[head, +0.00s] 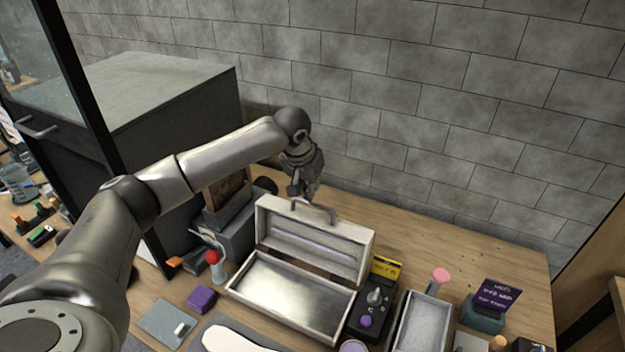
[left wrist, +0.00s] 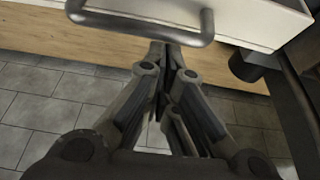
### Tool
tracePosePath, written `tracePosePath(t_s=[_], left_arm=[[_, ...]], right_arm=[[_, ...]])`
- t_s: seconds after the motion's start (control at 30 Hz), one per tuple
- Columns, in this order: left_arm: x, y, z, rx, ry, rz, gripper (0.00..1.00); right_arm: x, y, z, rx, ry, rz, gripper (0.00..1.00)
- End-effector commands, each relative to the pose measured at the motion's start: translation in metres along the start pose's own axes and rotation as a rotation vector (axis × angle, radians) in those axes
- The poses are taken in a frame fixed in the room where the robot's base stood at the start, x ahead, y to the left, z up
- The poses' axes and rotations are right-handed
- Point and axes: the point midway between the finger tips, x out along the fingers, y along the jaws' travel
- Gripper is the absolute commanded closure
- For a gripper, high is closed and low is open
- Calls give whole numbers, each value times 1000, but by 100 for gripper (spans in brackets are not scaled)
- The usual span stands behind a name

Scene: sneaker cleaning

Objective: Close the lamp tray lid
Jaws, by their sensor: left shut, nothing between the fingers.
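The lamp tray (head: 290,290) is a pale metal box on the wooden table, with an empty-looking shiny interior. Its lid (head: 340,249) stands raised at the back, hinged open, with a bar handle (head: 313,209) on its top edge. My left gripper (head: 311,195) is shut and empty, just behind and above the handle. In the left wrist view the gripper (left wrist: 170,50) points toward the lid's outer face (left wrist: 240,18), with the handle (left wrist: 150,35) just ahead of the fingertips. I cannot tell whether they touch. My right gripper is not in view.
A black control box (head: 370,311) with knobs and a grey open bin (head: 422,325) stand right of the tray. A purple block (head: 202,299) and a red-topped bottle (head: 215,265) are at its left. A brick wall (head: 420,120) rises behind; the table's back right is clear.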

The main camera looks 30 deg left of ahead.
Motion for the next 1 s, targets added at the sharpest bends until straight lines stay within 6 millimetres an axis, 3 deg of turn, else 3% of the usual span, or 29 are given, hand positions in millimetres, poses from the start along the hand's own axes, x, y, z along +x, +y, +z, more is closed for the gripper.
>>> tracePosePath(t_s=[0.37,1.0], left_arm=[[0,0,1,1,3,0,100],[-7,-1,8,0,94,-3,100]], right_arm=[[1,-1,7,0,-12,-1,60],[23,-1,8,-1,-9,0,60]])
